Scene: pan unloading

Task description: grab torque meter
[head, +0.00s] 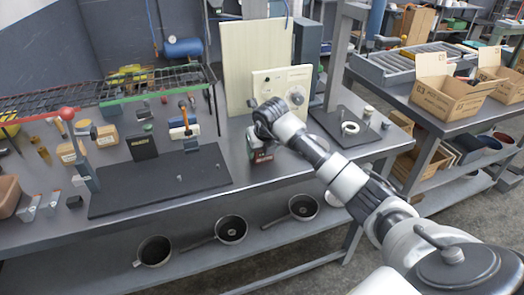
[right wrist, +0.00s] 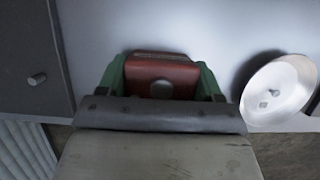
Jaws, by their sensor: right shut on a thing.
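My right gripper (head: 261,130) reaches down over the table, in front of the cream panel. It is shut on a small dark red box with green at its sides, which I take to be the torque meter (head: 259,153). In the right wrist view the box's red-brown face (right wrist: 162,72) with a dark round spot sits just past the dark gripper edge, with green parts on both sides. The gripper hides part of the box, and I cannot tell whether it touches the table. My left gripper is not in view.
A black mat (head: 150,195) lies left of the gripper, and a dark base (head: 345,125) with a white ring (head: 350,128) lies right. The cream panel (head: 255,55) and dial box (head: 282,88) stand behind. Several pans (head: 231,229) rest on the lower shelf.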

